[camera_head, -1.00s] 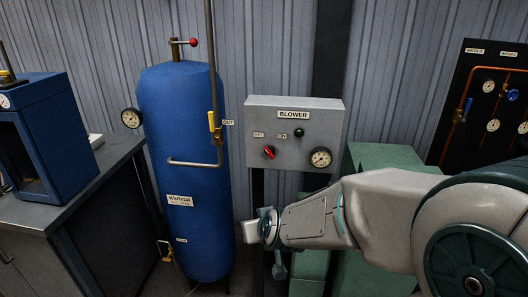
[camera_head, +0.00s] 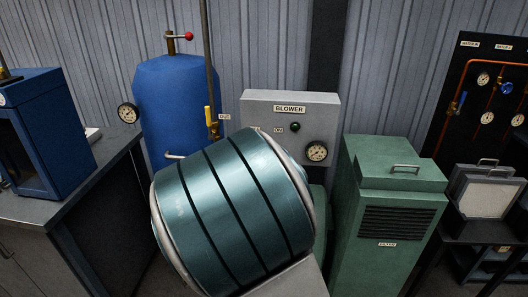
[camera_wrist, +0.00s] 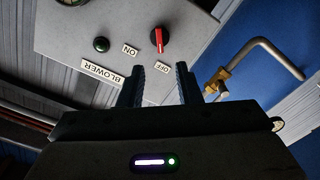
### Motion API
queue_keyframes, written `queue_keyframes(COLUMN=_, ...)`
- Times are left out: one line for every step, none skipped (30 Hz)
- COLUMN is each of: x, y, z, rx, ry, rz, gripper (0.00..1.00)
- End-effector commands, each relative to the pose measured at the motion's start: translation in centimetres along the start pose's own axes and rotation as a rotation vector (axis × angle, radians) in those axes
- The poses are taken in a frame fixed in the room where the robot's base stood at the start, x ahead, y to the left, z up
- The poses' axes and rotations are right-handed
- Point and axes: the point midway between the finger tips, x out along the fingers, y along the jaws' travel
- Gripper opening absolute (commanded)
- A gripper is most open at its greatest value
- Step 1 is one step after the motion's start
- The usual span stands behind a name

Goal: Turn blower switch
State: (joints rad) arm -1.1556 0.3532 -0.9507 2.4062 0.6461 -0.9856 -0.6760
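The grey blower panel (camera_head: 262,103) hangs in front of the wall in the head view, with its BLOWER label, green button and gauge showing. My own arm hides its lower left part, including the switch, in that view. In the wrist view the panel (camera_wrist: 75,30) appears upside down. The red blower switch (camera_wrist: 159,40) sits by the OFF label, beyond my fingertips. My gripper (camera_wrist: 160,82) is open, its two dark fingers apart with nothing between them. It is pointed toward the panel, and the switch lies roughly in line with the gap. No contact shows.
A blue tank (camera_head: 170,95) with a yellow-handled valve (camera_head: 209,117) stands left of the panel. A green filter cabinet (camera_head: 394,190) stands to the right. A grey bench (camera_head: 75,195) is at the left. A bent pipe (camera_wrist: 262,50) is right of my fingers in the wrist view.

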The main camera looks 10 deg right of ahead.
Motion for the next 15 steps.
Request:
queue_keyframes(x=1.3, y=0.1, z=0.2, rx=-0.005, ry=0.000, rz=0.005, gripper=0.31)
queue_keyframes(x=1.9, y=0.1, z=0.2, rx=-0.005, ry=-0.002, rz=0.005, gripper=0.31)
queue_keyframes(x=2.7, y=0.1, z=0.1, rx=-0.004, ry=-0.001, rz=0.005, gripper=0.31)
queue_keyframes(x=3.4, y=0.1, z=0.1, rx=-0.004, ry=-0.001, rz=0.004, gripper=0.31)
queue_keyframes(x=4.0, y=0.1, z=0.1, rx=-0.004, ry=-0.001, rz=0.004, gripper=0.31)
queue_keyframes(x=4.8, y=0.1, z=0.1, rx=-0.004, ry=-0.002, rz=0.003, gripper=0.31)
queue_keyframes(x=5.3, y=0.1, z=0.1, rx=-0.003, ry=-0.002, rz=0.003, gripper=0.31)
queue_keyframes(x=5.8, y=0.1, z=0.1, rx=-0.003, ry=-0.001, rz=0.004, gripper=0.31)
queue_keyframes(x=6.5, y=0.1, z=0.1, rx=-0.003, ry=-0.002, rz=0.002, gripper=0.31)
queue_keyframes(x=6.9, y=0.1, z=0.1, rx=-0.003, ry=-0.002, rz=0.002, gripper=0.31)
queue_keyframes(x=7.3, y=0.1, z=0.1, rx=-0.003, ry=-0.002, rz=0.002, gripper=0.31)
queue_keyframes(x=7.8, y=0.1, z=0.0, rx=-0.001, ry=-0.001, rz=0.002, gripper=0.31)
queue_keyframes(x=8.2, y=0.1, z=0.0, rx=-0.001, ry=-0.001, rz=0.002, gripper=0.31)
queue_keyframes(x=8.4, y=0.1, z=0.1, rx=-0.002, ry=-0.002, rz=0.001, gripper=0.31)
queue_keyframes(x=8.8, y=0.1, z=0.1, rx=-0.002, ry=-0.002, rz=0.000, gripper=0.31)
